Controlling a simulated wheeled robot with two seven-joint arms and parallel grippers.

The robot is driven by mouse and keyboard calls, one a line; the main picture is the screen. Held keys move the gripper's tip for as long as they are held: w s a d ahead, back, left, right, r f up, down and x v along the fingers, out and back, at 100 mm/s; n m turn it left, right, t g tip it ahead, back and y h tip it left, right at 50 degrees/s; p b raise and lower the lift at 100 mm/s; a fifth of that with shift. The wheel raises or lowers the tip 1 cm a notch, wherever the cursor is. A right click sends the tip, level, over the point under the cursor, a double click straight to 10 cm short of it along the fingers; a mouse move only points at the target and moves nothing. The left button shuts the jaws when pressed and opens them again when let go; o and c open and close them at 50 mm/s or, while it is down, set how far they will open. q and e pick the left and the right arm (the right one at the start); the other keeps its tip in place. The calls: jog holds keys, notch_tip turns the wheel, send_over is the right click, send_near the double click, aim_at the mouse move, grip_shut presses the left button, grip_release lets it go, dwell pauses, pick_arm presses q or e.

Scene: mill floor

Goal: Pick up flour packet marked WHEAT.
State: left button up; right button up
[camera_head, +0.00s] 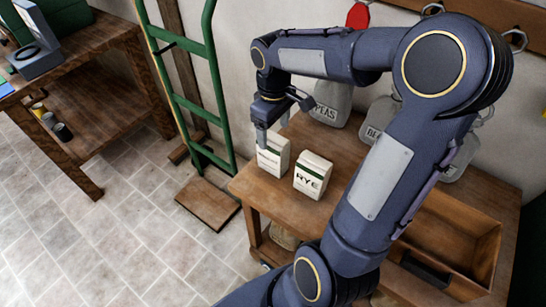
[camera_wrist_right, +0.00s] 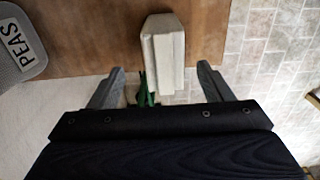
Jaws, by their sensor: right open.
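A white flour packet (camera_head: 273,157) stands upright at the left end of the wooden table; its label is too small to read in the head view. It also shows from above in the right wrist view (camera_wrist_right: 163,55), with no label visible. Beside it stands a white packet marked RYE (camera_head: 312,176) with a green band. My right gripper (camera_head: 274,129) is open over the unread packet. In the right wrist view, the packet lies ahead of and between the spread fingertips (camera_wrist_right: 161,73), with gaps on both sides. My left gripper is out of view.
Grey sacks marked PEAS (camera_head: 330,103) and, partly hidden, another (camera_head: 379,118) stand behind the packets. A wooden tray (camera_head: 470,225) is at the table's right. A green hand truck (camera_head: 190,85) leans on the wall at left.

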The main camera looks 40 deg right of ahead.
aim_at(273, 147)
jog(key=f, duration=0.4)
jog(key=f+b, duration=0.1)
jog(key=f, duration=0.1)
jog(key=shift+s+a+f, duration=0.15)
jog(key=shift+a+f, duration=0.1)
jog(key=shift+f, duration=0.05)
jog(key=c, duration=1.3)
jog(key=shift+r, duration=0.1)
jog(key=shift+c, duration=0.2)
